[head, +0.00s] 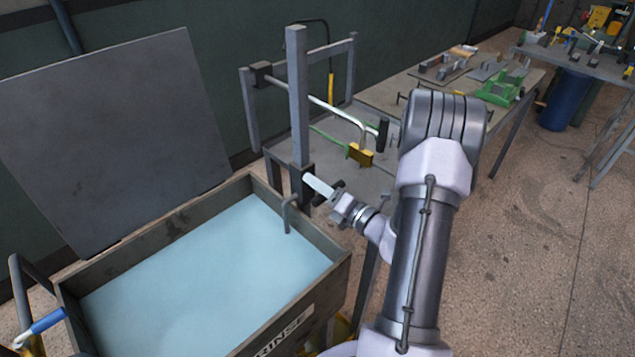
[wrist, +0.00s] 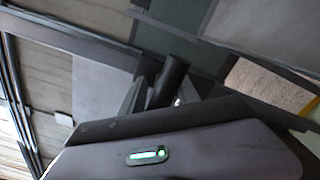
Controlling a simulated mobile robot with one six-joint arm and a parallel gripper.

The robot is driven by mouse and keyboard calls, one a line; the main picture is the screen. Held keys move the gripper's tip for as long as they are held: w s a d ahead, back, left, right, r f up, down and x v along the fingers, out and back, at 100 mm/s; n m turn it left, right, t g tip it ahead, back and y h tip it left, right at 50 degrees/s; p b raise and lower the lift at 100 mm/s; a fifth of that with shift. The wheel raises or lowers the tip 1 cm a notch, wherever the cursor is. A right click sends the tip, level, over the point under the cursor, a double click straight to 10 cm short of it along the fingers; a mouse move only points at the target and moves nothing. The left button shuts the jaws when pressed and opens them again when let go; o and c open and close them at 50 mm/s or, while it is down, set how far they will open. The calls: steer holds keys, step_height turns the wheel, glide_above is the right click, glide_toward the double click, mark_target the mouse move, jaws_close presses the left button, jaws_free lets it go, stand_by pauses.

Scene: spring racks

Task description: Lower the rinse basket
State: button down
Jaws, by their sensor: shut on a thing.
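The rinse tank (head: 180,222), a long box marked RINSE, stands at the lower left in the head view. It is full of pale blue liquid. No basket shows in it. A grey upright post (head: 297,95) stands at its far right corner, with a dark sliding block (head: 302,186) low on it. A bent hook rod (head: 289,212) hangs over the tank's edge beside the block. My gripper (head: 325,190) is shut on a dark handle (head: 334,189) beside the block.
A grey lid panel (head: 115,140) stands open behind the tank. A lever with a black grip (head: 382,135) and a yellow block (head: 360,154) are close behind my arm. Workbenches with tools (head: 450,85) are at the back right. The floor at right is open.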

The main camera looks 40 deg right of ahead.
steer(key=shift+a+f, duration=0.1)
steer(key=shift+f, duration=0.25)
steer(key=c, duration=1.1)
jaws_free()
steer(key=shift+s+r, duration=0.1)
steer(key=shift+s, duration=0.05)
steer(key=s+p, duration=0.1)
steer(key=s, duration=0.4)
steer(key=s+d+p, duration=0.1)
steer(key=s, duration=0.5)
steer(key=s+p, duration=0.1)
steer(key=s, duration=0.5)
steer(key=shift+s+d, duration=0.1)
steer(key=shift+d, duration=0.15)
